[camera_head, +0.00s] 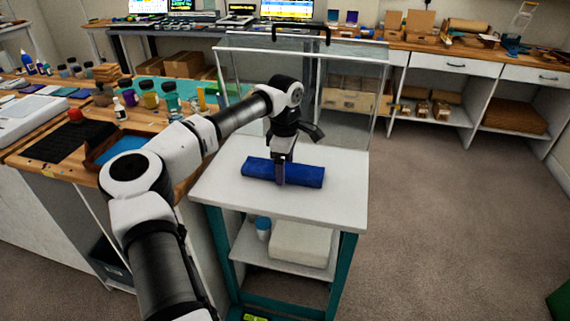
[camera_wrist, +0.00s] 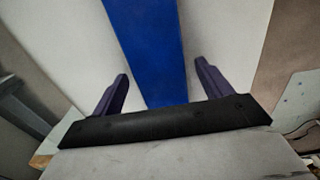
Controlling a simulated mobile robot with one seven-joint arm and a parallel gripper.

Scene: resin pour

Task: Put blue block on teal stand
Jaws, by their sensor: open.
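The blue block (camera_head: 302,176) is a long bar lying flat on the white top of the teal stand (camera_head: 318,208), whose legs are teal. My gripper (camera_head: 281,183) points down at the middle of the block. In the wrist view the blue block (camera_wrist: 150,45) runs between the two dark purple fingers of my gripper (camera_wrist: 160,82). The fingers are open, one on each side, with a gap of white top showing beside the block. The block's far end is outside the wrist view.
A clear-walled frame with a black handle (camera_head: 300,28) stands just behind the stand. A wooden workbench (camera_head: 130,125) with bottles, jars and a dark mat is on the left. A white box (camera_head: 300,244) and a blue-capped jar (camera_head: 263,224) sit on the lower shelf.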

